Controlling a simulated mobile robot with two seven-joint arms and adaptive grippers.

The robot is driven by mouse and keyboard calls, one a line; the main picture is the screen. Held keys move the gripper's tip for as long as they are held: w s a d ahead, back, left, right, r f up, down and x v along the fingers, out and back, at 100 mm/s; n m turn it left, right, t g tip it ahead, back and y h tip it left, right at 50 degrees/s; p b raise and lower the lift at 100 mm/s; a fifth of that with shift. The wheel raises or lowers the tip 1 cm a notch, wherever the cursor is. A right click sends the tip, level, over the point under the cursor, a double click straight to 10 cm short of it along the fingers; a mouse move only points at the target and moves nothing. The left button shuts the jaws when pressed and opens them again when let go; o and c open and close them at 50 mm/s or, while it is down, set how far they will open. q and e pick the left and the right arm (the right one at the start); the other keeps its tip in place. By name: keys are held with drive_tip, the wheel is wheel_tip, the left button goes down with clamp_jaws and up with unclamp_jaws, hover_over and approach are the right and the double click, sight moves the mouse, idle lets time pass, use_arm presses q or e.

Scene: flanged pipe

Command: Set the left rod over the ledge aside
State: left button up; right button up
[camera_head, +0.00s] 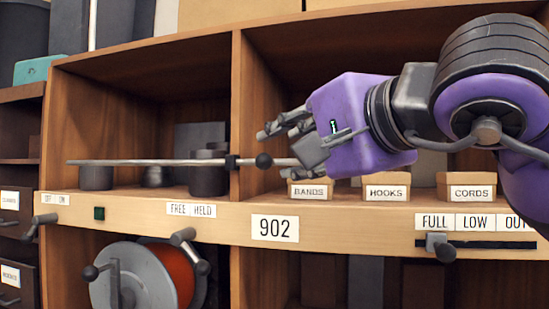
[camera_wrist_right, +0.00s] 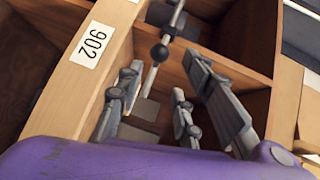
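A thin grey rod (camera_head: 130,162) lies level across the front of the left shelf bay in the head view. A dark ball knob (camera_head: 263,160) is near its right end, just past the upright divider, by a small dark bracket (camera_head: 232,162). My right gripper (camera_head: 274,132) comes in from the right, with its fingers near the knob end. In the right wrist view the knob (camera_wrist_right: 159,52) and rod end (camera_wrist_right: 149,82) show between the spread fingers of the right gripper (camera_wrist_right: 163,72). I see no finger closed on the rod. My left gripper is out of view.
Dark cylinders (camera_head: 208,180) stand in the left bay behind the rod. A reel (camera_head: 140,277) and levers (camera_head: 185,238) are at the front below the shelf.

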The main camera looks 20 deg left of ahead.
drive_tip(key=v, duration=0.4)
idle(0.5)
